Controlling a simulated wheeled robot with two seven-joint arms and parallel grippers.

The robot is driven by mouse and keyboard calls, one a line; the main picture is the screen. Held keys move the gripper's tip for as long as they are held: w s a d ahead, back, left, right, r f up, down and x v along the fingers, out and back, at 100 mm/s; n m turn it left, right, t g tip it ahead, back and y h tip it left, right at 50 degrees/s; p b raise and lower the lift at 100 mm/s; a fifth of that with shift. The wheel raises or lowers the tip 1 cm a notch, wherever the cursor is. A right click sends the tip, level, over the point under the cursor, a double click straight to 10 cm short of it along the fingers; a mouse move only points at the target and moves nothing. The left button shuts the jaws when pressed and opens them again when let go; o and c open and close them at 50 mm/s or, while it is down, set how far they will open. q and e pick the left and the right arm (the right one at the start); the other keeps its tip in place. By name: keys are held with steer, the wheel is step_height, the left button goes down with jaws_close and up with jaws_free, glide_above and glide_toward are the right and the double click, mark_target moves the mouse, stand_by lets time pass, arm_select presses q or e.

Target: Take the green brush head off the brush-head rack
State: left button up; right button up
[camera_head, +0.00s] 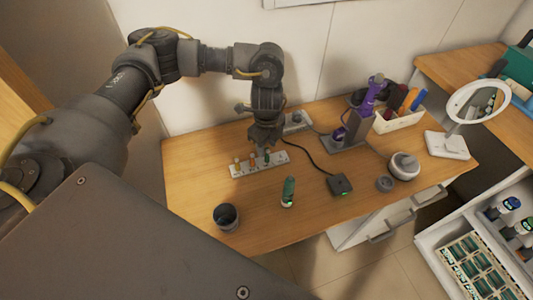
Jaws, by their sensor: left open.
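The brush-head rack (245,173) is a white strip lying on the wooden tabletop. Several small brush heads stand upright in it. A small dark greenish one (267,157), seemingly the green brush head, stands toward the rack's right part. My left gripper (264,146) points down just above and behind that head, its fingers open and empty. I cannot tell whether the fingers touch it. The fingers are small and dark here, and they partly hide the back of the rack. My right gripper is not in view.
A green-and-white electric toothbrush handle (288,193) stands in front of the rack. A dark cup (226,217) is front left. A black charger (340,184) with a cable, a hair-dryer stand (352,137), a round white jar (403,167) and a mirror (447,146) are right. Bare wood surrounds the rack's front.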

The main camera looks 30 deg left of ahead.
mark_target(267, 155)
arm_select(q)
step_height(267, 155, down, 5)
steer(key=shift+a+f, duration=0.1)
steer(key=shift+f, duration=0.05)
jaws_close()
stand_by(0.4)
